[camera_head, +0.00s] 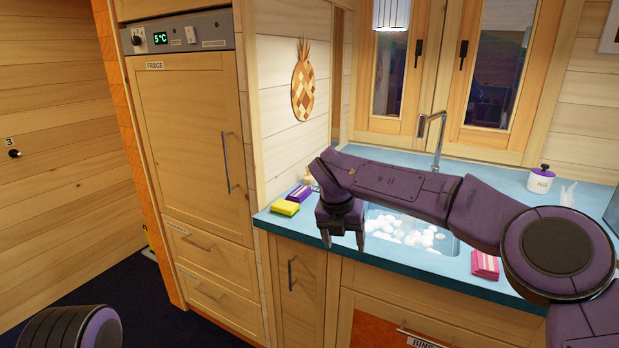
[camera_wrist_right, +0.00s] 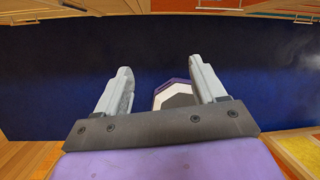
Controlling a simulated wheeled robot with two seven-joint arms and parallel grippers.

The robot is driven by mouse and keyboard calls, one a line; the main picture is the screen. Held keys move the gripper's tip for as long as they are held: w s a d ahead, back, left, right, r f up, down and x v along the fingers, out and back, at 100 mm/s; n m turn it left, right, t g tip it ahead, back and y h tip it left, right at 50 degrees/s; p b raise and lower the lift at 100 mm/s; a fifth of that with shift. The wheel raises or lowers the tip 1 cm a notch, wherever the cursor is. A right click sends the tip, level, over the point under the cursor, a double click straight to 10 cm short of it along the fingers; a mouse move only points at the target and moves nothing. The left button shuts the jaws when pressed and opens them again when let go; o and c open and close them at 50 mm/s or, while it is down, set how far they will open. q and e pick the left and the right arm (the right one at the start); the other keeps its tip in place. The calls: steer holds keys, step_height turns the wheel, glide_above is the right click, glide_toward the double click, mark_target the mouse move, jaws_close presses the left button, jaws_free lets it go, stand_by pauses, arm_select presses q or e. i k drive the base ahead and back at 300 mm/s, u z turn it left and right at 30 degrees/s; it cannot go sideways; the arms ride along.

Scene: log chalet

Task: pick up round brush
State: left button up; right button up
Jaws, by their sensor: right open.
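I cannot make out the round brush for certain. A small pale, rounded thing (camera_head: 309,178) stands at the back left of the blue counter, partly hidden behind my right arm, and may be it. My right gripper (camera_head: 343,238) points down at the counter's front edge, left of the sink. Its two fingers are apart with nothing held between them. In the right wrist view the open fingers (camera_wrist_right: 162,88) show over the dark blue floor, and no brush is seen there. My left gripper is out of view.
On the blue counter (camera_head: 395,270) are a yellow-green sponge (camera_head: 285,208), a purple sponge (camera_head: 299,193), a pink striped sponge (camera_head: 485,265) and a white lidded jar (camera_head: 541,180). The sink (camera_head: 455,247) holds white foam below a tall tap (camera_head: 440,140). The fridge (camera_head: 190,130) stands left.

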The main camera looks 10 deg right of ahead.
mark_target(308, 181)
steer(key=i, duration=1.95)
